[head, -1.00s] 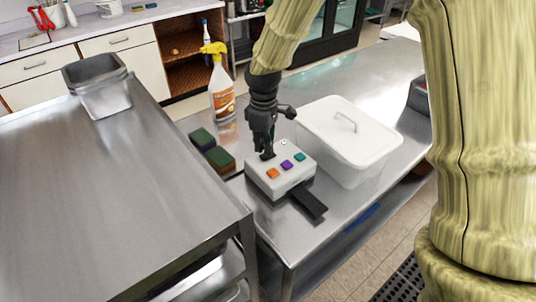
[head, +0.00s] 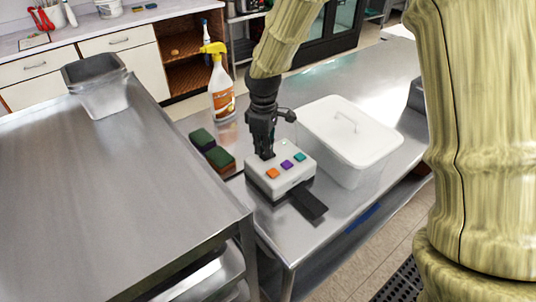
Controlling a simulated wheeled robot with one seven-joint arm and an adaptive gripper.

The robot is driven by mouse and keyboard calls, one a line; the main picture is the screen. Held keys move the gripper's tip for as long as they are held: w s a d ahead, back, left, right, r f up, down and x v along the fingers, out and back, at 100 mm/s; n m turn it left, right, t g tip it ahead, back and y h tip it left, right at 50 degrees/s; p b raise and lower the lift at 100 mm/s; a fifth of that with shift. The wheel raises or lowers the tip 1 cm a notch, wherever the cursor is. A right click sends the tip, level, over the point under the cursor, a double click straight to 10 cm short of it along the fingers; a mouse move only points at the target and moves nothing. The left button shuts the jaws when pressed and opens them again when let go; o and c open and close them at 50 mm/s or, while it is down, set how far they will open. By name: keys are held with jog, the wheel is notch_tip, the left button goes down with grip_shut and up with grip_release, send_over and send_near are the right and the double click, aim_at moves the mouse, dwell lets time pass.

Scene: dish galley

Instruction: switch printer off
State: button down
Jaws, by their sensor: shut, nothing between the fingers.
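The printer (head: 281,178) is a small white box on the steel counter, with an orange button (head: 272,173), a purple button (head: 286,164) and a teal button (head: 300,157) on top. A black strip (head: 309,204) lies at its front. My gripper (head: 266,156) is shut and empty, pointing down at the back left part of the printer's top. Its fingertips are at or just above the surface; I cannot tell if they touch. Any switch under the fingertips is hidden by them.
A lidded white tub (head: 348,140) stands close to the printer's right. A steel table (head: 110,190) with a metal pan (head: 97,86) fills the left. Counter in front of the printer is mostly clear.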

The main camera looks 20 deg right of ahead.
jog(key=shift+f, duration=0.55)
dwell(0.4)
jog(key=shift+r, duration=0.15)
jog(key=shift+r+p, duration=3.05)
jog(key=shift+r, duration=0.35)
